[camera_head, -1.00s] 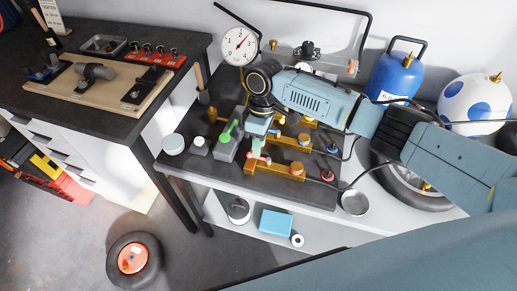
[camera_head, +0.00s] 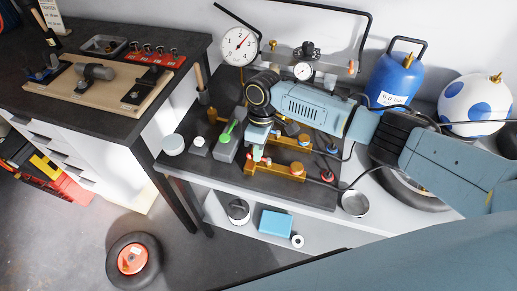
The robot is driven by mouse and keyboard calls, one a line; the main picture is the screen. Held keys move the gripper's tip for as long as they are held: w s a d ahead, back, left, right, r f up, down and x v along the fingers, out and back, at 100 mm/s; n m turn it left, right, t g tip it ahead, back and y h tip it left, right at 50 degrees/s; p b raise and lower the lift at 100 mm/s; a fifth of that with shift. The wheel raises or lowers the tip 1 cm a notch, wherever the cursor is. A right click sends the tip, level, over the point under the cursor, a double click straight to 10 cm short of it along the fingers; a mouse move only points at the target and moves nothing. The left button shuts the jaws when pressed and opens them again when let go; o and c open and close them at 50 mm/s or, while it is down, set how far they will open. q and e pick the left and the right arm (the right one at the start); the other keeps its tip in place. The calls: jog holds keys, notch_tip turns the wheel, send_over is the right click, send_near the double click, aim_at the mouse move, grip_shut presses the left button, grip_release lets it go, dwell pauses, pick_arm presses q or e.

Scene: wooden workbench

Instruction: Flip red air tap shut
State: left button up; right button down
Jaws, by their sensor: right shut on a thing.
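My right gripper (camera_head: 259,153) points down over the brass fittings on the bench, and its wrist hides much of what lies behind. Its jaws are shut at the near brass manifold (camera_head: 272,173), around a small part I take to be the red air tap (camera_head: 267,161). Only a small reddish bit of that tap shows beside the fingertips, so its angle cannot be told. A green lever (camera_head: 228,132) on a grey block stands just left of the gripper. My left gripper is not in view.
A red knob (camera_head: 327,176) and a blue knob (camera_head: 332,149) sit right of the manifold. A large dial gauge (camera_head: 238,46) and a small gauge (camera_head: 303,71) stand behind. A blue gas bottle (camera_head: 396,78) is at back right. The bench's front left holds a white-topped pot (camera_head: 173,144).

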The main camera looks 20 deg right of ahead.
jog(key=shift+s+a+r+n+p, duration=0.15)
jog(key=shift+n+p, duration=0.2)
jog(key=shift+n, duration=0.3)
jog(key=shift+s+a+n+p, duration=0.15)
jog(key=shift+n+p, duration=0.2)
jog(key=shift+n, duration=0.3)
jog(key=n, duration=0.1)
jog(key=n+p, duration=0.1)
jog(key=shift+s+a+n+h, duration=0.1)
jog(key=shift+s+n+h, duration=0.2)
jog(key=shift+s+h, duration=0.1)
jog(key=n+p, duration=0.1)
jog(key=n, duration=0.1)
jog(key=s+n+h+p, duration=0.1)
jog(key=n, duration=0.2)
jog(key=shift+s+n, duration=0.15)
jog(key=shift+n, duration=0.15)
jog(key=n+p, duration=0.1)
jog(key=n, duration=0.1)
jog(key=s+n+p, duration=0.1)
jog(key=n, duration=0.1)
jog(key=shift+d+h, duration=0.2)
jog(key=shift+h, duration=0.2)
jog(key=shift+s+d+n+t+p, duration=0.1)
jog(key=shift+s+n+t+p, duration=0.15)
jog(key=shift+n, duration=0.5)
jog(key=shift+s+d+n+t+p, duration=0.1)
jog(key=shift+n+p, duration=0.2)
jog(key=shift+n, duration=0.45)
